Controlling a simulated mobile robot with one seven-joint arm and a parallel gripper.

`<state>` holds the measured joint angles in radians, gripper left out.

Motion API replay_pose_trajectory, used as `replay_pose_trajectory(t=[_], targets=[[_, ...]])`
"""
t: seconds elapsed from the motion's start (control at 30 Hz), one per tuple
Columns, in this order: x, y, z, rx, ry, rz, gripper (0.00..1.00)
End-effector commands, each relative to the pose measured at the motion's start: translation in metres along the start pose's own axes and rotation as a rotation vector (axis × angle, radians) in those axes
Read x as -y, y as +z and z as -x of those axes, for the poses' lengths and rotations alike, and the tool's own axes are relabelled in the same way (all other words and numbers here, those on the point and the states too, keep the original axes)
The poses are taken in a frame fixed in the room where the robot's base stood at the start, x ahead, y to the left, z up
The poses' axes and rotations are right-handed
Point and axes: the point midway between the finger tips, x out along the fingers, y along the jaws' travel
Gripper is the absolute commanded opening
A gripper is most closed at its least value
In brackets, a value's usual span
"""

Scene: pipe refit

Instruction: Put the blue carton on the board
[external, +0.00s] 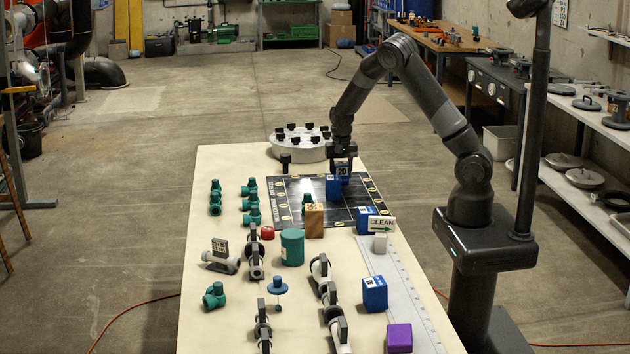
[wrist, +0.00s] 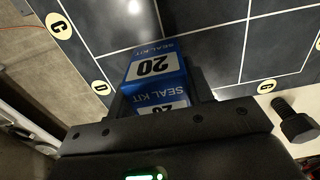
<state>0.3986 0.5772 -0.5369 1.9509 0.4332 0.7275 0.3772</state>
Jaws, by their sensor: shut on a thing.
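My gripper (external: 342,163) is above the far part of the black board (external: 291,187), shut on a blue carton (external: 343,171) marked 20. In the wrist view this blue carton (wrist: 155,68) shows its "SEAL KIT" print between the dark fingers, with the board behind it.
More blue cartons stand at the board's near right corner (external: 366,221) and on the grey strip (external: 374,294). A wooden block (external: 314,221) and green fittings (external: 251,207) are near the board. A black bolt (external: 285,160) and a round white flange (external: 300,143) stand beyond it.

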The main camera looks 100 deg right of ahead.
Motion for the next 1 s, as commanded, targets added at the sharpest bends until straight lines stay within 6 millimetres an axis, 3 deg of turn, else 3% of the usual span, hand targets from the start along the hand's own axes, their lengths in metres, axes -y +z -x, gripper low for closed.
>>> replay_pose_trajectory(t=[0.07, 0.1, 0.33, 0.67, 1.0], targets=[[0.0, 0.0, -0.003, 0.0, 0.001, 0.0, 0.25], [0.0, 0.0, -0.002, 0.0, 0.0, 0.0, 0.5], [0.0, 0.0, -0.002, 0.0, 0.001, 0.0, 0.69], [0.0, 0.0, 0.004, 0.0, -0.001, 0.0, 0.69], [0.001, -0.001, 0.07, -0.003, -0.003, 0.001, 0.69]])
